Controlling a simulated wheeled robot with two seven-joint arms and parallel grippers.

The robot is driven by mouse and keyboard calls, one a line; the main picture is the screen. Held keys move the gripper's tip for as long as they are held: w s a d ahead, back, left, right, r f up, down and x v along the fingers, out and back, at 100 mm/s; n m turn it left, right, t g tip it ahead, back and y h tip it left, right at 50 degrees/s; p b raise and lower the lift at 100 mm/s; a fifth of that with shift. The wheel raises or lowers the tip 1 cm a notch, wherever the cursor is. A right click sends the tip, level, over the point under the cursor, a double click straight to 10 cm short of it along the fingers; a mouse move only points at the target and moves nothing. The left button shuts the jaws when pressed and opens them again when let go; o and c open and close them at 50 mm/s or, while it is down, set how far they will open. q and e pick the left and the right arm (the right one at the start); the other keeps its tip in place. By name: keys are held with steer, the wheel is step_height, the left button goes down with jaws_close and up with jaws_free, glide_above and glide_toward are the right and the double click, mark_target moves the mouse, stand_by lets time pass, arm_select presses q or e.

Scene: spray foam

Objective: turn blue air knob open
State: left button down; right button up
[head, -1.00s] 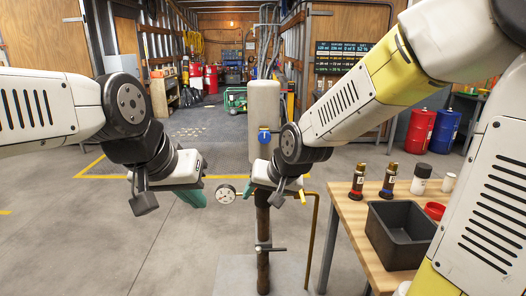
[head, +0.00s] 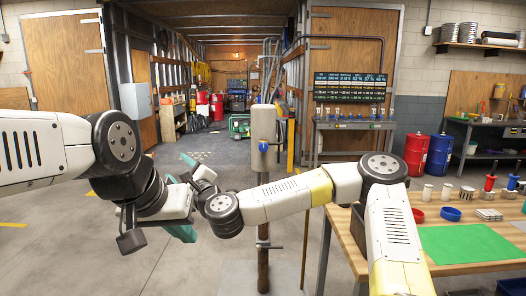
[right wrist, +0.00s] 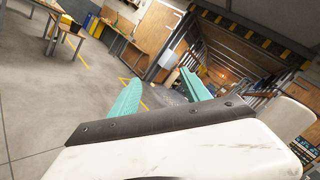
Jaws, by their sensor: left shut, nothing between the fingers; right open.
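A small blue knob (head: 264,146) sits on the front of a pale upright tank (head: 263,124) on a dark post, near the middle of the head view. My right gripper (head: 188,161) is left of the tank, apart from the knob. Its teal fingers show spread and empty in the right wrist view (right wrist: 160,95). My left gripper (head: 184,232) is lower, left of the post, with its teal fingers shut and empty. My right forearm crosses in front of the post and hides its middle. The knob is not seen in the right wrist view.
A wooden workbench (head: 345,238) at the right holds a green mat (head: 465,243), a blue ring (head: 450,214) and several small items. Red (head: 416,155) and blue drums (head: 439,157) stand behind it. The floor at the left is open.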

steer(key=w+d+r+m+t+h, duration=0.35)
steer(key=w+d+m+h, duration=0.4)
steer(key=d+m, duration=0.35)
steer(key=m+h, duration=0.6)
steer(key=m, duration=0.3)
glide_toward(264, 148)
steer(key=w, duration=0.9)
steer(key=shift+w+d+r, duration=0.2)
steer(key=shift+w+r, duration=0.05)
jaws_close()
